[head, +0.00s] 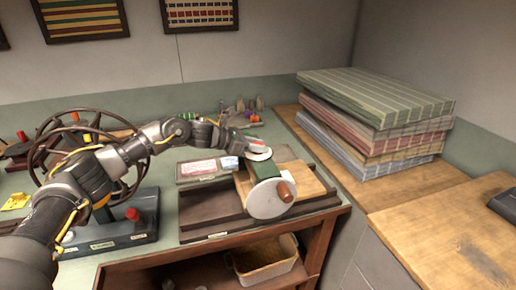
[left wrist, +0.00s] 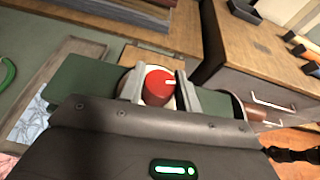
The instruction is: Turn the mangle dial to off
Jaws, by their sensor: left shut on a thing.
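The mangle (head: 264,171) is a green block with a white disc and a brown knob on its front, standing on a wooden base. Its dial is a red round knob (left wrist: 156,88) with a white pointer line, seen in the left wrist view; the line points to the right there. My left gripper (head: 252,145) is over the top of the mangle. In the left wrist view its two fingers stand on either side of the red dial, shut on it. The dial is mostly hidden by the gripper in the head view. My right gripper is in neither view.
Folded striped cloths (head: 375,115) are stacked on the wooden counter to the right. A box with a red knob (head: 132,214) and a dark spoked wheel (head: 42,152) are at the left. A shallow bin (head: 265,262) sits on the shelf below.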

